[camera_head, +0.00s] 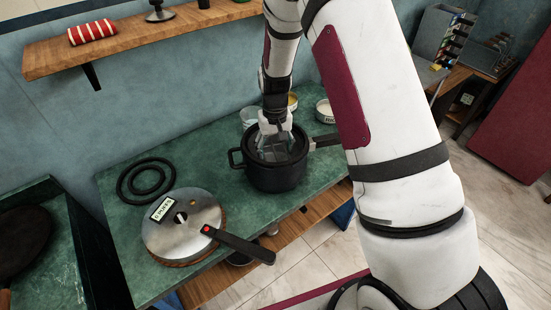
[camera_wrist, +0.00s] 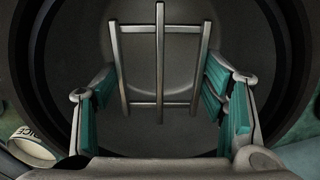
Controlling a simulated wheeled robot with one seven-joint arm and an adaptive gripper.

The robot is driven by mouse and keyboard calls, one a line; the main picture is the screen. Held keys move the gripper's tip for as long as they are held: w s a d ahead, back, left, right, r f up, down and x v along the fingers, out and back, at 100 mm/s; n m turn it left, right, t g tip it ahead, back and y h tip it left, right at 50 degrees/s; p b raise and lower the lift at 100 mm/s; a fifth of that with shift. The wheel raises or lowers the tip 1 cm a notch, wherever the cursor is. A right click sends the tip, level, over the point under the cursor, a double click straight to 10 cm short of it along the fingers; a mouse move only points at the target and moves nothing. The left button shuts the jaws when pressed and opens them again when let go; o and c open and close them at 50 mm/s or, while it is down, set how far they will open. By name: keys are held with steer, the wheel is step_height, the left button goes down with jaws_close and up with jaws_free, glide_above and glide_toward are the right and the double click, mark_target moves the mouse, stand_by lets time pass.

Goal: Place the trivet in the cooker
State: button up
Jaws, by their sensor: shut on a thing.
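The cooker is a black pot (camera_head: 275,178) with a side handle and a long handle, standing uncovered on the green counter. In the wrist view its dark round inside (camera_wrist: 250,40) fills most of the picture. The trivet (camera_wrist: 160,60), a grey metal rack of bars, is between the teal-padded fingers of my gripper (camera_wrist: 160,78). My gripper (camera_head: 273,148) points down at the pot's mouth and is shut on the trivet. The trivet is over or within the pot's opening; whether it touches the bottom cannot be told.
A round metal lid (camera_head: 181,225) with a black handle and a label lies on the counter at the left front. Black rings (camera_head: 147,180) lie behind it. Small labelled bowls (camera_head: 325,110) stand behind the pot. A wooden shelf (camera_head: 140,38) runs along the wall above.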

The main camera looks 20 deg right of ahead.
mark_target(275, 154)
steer(key=shift+f, duration=2.1)
steer(key=shift+f, duration=0.45)
steer(key=shift+f, duration=0.15)
steer(key=o, duration=1.2)
